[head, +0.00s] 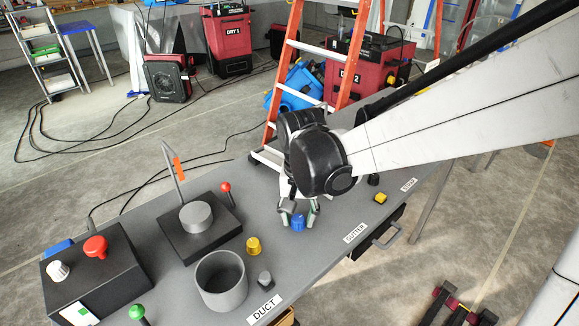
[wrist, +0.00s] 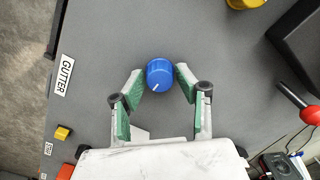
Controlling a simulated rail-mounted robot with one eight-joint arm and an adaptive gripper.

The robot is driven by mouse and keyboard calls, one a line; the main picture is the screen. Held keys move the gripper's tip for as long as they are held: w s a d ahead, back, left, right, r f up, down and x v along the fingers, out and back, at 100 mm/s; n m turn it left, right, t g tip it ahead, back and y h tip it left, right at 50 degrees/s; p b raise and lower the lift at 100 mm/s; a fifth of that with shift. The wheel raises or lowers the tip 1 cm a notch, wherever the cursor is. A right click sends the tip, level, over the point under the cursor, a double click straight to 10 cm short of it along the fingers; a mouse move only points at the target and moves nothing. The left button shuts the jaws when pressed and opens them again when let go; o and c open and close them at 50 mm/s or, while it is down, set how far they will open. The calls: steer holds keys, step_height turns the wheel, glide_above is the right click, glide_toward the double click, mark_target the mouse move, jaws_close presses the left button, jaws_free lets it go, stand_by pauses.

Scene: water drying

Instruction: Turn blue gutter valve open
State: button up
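The blue gutter valve (head: 298,222) is a round knob on the grey tabletop, near the GUTTER label. In the wrist view the blue knob (wrist: 160,75) shows a white mark on its top, pointing to the lower left. My gripper (head: 299,217) is over the knob from above. In the wrist view my gripper (wrist: 160,78) has its green-padded fingers on either side of the knob, with the fingertips very close to it. A thin gap seems to show on the left; contact on the right is hard to tell.
A yellow knob (head: 253,246) and a grey cup (head: 222,281) stand left of the blue knob. A red-tipped lever (head: 226,188) rises behind. A small yellow button (head: 380,198) sits to the right. An orange ladder (head: 283,70) stands behind the table.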

mark_target(299, 218)
steer(key=shift+o, duration=1)
step_height(299, 218, up, 12)
steer(key=s+d+n+t, duration=0.1)
steer(key=s+d+t, duration=0.6)
steer(key=s+d, duration=0.5)
steer(key=shift+d+f+n, duration=0.25)
steer(key=shift+d+n, duration=0.15)
steer(key=shift+d, duration=0.65)
